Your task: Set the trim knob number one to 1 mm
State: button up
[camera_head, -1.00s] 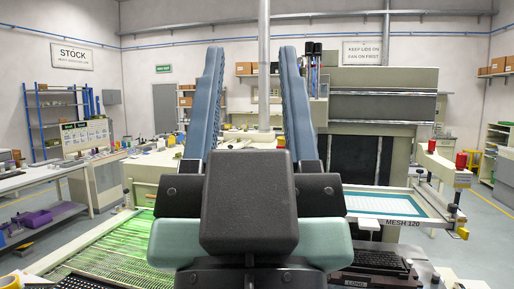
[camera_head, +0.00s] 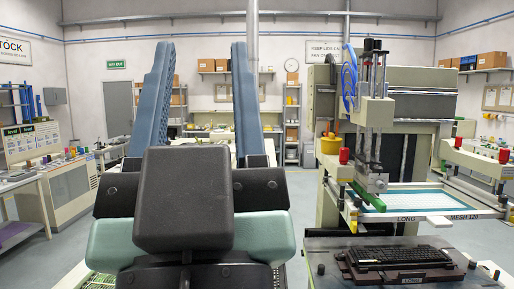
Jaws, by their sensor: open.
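My gripper (camera_head: 199,52) fills the left centre of the head view. Its two long blue fingers stand wide apart, pointing up and away, with nothing between them. A printing machine (camera_head: 373,118) with a screen frame (camera_head: 420,200) stands to the right, apart from the gripper. Red knobs show on it, one at the left (camera_head: 343,155) and others at the right (camera_head: 458,143) (camera_head: 504,155). A keyboard (camera_head: 400,256) sits on a dark fixture in front, with small dark knobs (camera_head: 321,269) near the fixture's edge. No knob number or millimetre scale is readable, so I cannot tell which is trim knob one.
A yellow pot (camera_head: 331,144) hangs by the machine's left side. Grey floor (camera_head: 303,190) shows between my gripper and the machine. Shelves with boxes (camera_head: 292,110) line the back wall.

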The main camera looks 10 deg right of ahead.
aim_at(344, 152)
jog(key=i+j+z, duration=0.1)
jog(key=i+j, duration=0.2)
jog(key=i, duration=0.2)
jog(key=i+j, duration=0.35)
jog(key=i, duration=0.15)
jog(key=i+j+z, duration=0.15)
jog(key=i+j, duration=0.2)
jog(key=i, duration=0.2)
